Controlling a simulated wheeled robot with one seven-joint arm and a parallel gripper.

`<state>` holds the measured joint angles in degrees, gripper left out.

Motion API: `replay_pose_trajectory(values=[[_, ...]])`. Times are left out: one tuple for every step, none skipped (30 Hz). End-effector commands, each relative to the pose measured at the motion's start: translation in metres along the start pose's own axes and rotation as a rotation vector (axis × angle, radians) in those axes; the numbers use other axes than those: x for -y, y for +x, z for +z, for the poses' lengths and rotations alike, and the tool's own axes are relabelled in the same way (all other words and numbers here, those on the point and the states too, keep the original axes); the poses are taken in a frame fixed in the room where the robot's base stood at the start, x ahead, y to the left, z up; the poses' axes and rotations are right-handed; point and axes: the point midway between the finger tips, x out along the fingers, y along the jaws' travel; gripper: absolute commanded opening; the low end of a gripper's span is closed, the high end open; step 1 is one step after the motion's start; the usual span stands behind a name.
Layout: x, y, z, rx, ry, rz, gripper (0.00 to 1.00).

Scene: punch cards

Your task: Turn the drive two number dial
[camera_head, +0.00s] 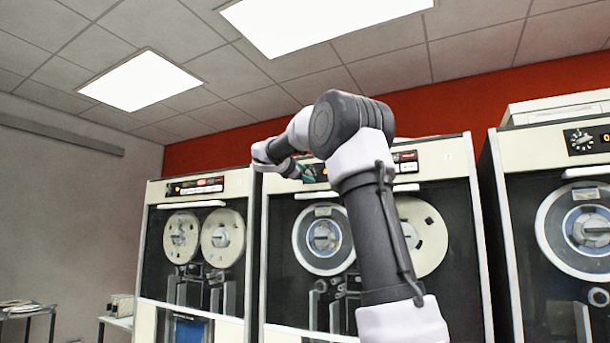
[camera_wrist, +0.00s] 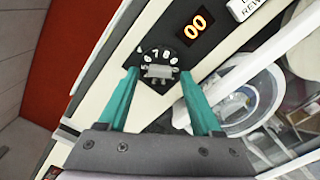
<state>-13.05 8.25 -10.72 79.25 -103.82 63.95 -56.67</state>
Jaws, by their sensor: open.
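A black number dial (camera_wrist: 157,54) with white digits and a grey centre knob (camera_wrist: 158,72) is on a tape drive's top panel in the wrist view. My gripper (camera_wrist: 159,74) is open, its two teal fingers on either side of the knob, with gaps showing. Whether a finger touches the dial, I cannot tell. No label naming the drive is readable.
An orange "00" display (camera_wrist: 195,27) is beside the dial. A left tape drive (camera_head: 152,205) and a right tape drive (camera_head: 514,150) flank the middle one. The right drive has its own dial (camera_head: 580,141). Glass-fronted reels lie below the panels.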

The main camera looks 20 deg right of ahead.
Motion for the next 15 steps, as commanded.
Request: replay_pose_trajectory(values=[[0.000,0.000,0.000,0.000,0.000,0.000,0.66],[0.000,-0.001,0.000,0.000,0.000,0.001,0.66],[-0.001,-0.003,0.000,0.000,0.000,0.001,0.66],[-0.001,-0.005,0.000,-0.001,0.000,0.002,0.66],[-0.001,-0.009,0.000,-0.001,0.000,0.002,0.66],[-0.001,-0.014,0.000,-0.001,0.001,0.001,0.66],[-0.001,-0.018,0.000,-0.002,0.001,0.002,0.66],[-0.001,-0.024,0.000,-0.003,0.001,0.002,0.66],[-0.001,-0.033,0.000,-0.003,0.002,0.003,0.66],[-0.001,-0.039,0.000,-0.003,0.001,0.003,0.66],[-0.001,-0.045,-0.001,-0.004,0.001,0.003,0.66],[-0.001,-0.054,0.000,-0.003,0.001,0.003,0.66],[-0.001,-0.060,0.000,-0.003,0.000,0.003,0.66],[-0.001,-0.066,0.000,-0.003,0.001,0.002,0.66],[-0.001,-0.074,-0.001,-0.003,0.001,0.002,0.66]])
